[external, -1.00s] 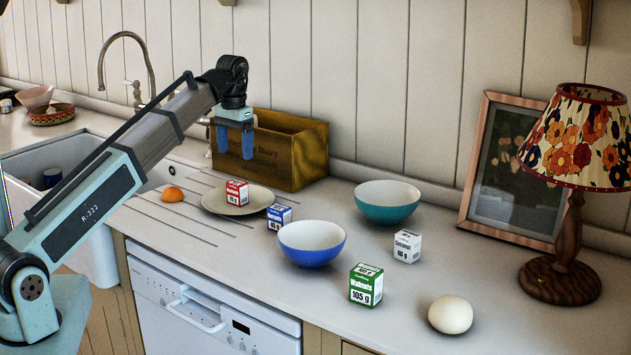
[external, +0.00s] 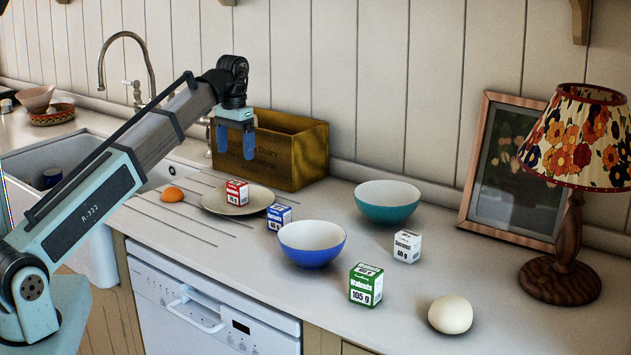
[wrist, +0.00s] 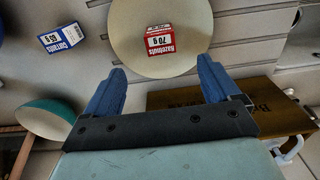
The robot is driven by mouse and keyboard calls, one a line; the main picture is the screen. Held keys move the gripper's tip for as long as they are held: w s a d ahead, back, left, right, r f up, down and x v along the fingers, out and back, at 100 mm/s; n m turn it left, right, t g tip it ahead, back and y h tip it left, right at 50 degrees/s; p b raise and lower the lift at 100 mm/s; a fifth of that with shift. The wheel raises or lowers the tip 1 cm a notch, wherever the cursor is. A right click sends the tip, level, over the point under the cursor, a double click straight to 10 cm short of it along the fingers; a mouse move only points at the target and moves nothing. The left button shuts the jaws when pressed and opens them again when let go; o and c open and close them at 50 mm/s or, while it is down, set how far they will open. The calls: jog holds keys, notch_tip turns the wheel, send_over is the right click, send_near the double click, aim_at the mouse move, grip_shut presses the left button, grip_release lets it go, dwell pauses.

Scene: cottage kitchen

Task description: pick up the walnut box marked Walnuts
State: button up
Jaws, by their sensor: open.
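The walnut box (external: 366,285) is a small green and white carton marked Walnuts, 105 g. It stands upright near the counter's front edge, in front and to the right of the blue bowl (external: 311,243). It does not show in the wrist view. My gripper (external: 235,142) is open and empty, raised in front of the wooden crate, well to the left of and behind the walnut box. In the wrist view, its two blue fingers (wrist: 163,82) are spread apart, with a plate and the red Hazelnuts box beyond them.
The red Hazelnuts box (external: 236,192) stands on a plate (external: 262,200). A blue Currants box (external: 279,216), a white box (external: 407,246), a teal bowl (external: 388,203) and a pale round object (external: 450,314) surround the walnut box's area. A wooden crate (external: 300,155), lamp (external: 562,270) and frame (external: 480,150) stand behind.

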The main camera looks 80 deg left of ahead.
jog(key=w+d+y, duration=0.1)
jog(key=w+d, duration=0.8)
jog(key=d, duration=0.2)
jog(key=t+y, duration=0.2)
jog(key=t, duration=0.1)
send_near(362, 272)
jog(key=shift+n, duration=0.4)
jog(key=x, duration=0.8)
jog(key=shift+w+f, duration=0.1)
jog(key=shift+f, duration=0.3)
jog(key=shift+w+x, duration=0.15)
jog(key=shift+x, duration=1.15)
jog(key=shift+w+x, duration=0.15)
jog(key=shift+x, duration=1.15)
jog(key=shift+a+r, duration=0.15)
jog(key=shift+a, duration=0.05)
jog(key=c, duration=1.1)
